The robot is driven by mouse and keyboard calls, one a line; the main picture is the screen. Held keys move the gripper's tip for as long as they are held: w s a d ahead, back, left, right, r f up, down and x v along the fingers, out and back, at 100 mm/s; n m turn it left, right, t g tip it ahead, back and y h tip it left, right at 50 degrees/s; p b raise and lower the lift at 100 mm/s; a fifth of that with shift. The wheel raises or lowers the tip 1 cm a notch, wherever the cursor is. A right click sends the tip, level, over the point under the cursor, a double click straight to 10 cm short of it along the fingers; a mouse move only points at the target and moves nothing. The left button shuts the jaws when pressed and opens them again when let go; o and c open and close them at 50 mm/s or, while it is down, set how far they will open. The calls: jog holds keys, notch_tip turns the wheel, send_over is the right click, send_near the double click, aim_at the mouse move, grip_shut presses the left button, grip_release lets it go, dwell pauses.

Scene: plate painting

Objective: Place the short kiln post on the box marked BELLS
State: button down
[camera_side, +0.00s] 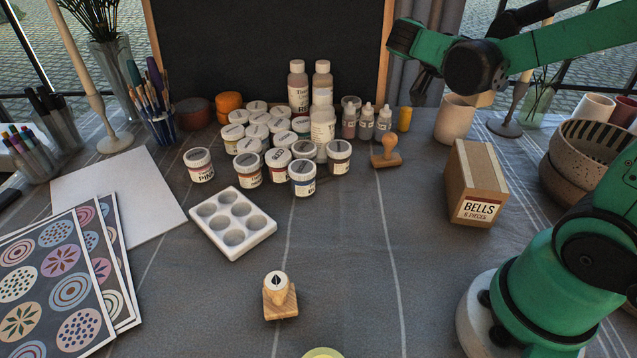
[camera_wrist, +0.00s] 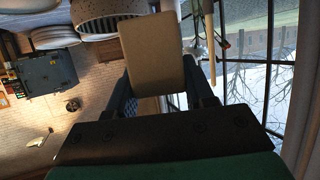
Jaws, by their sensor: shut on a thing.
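A tan, block-shaped post (camera_wrist: 152,50) is between the two dark fingers of my gripper (camera_wrist: 160,80) in the wrist view. My gripper is shut on it; its lower end is toward the palm. In the side view my green arm reaches in at the upper right, with the dark gripper end (camera_side: 425,86) above the back of the table. The post is mostly or wholly hidden there. The cardboard box marked BELLS (camera_side: 478,210) stands upright on the cloth at right, below and nearer than my gripper. Its visible top is bare, and my gripper is clear of it.
A beige cup (camera_side: 454,118) stands behind the box. Stacked bowls (camera_side: 578,150) are to its right. A wooden stamp (camera_side: 386,152) and several paint jars (camera_side: 303,178) lie to its left. The cloth in front of the box is clear.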

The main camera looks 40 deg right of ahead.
notch_tip(320, 180, up, 9)
jog(key=shift+r, duration=0.1)
jog(key=shift+s+d+r, duration=0.1)
jog(key=shift+r, duration=0.15)
jog(key=f, duration=0.6)
jog(key=s+d+f, duration=0.1)
jog(key=f, duration=0.6)
jog(key=s+d+f, duration=0.1)
jog(key=f, duration=0.5)
jog(key=shift+f, duration=0.15)
jog(key=shift+f, duration=0.15)
jog(key=shift+c, duration=1.6)
grip_release()
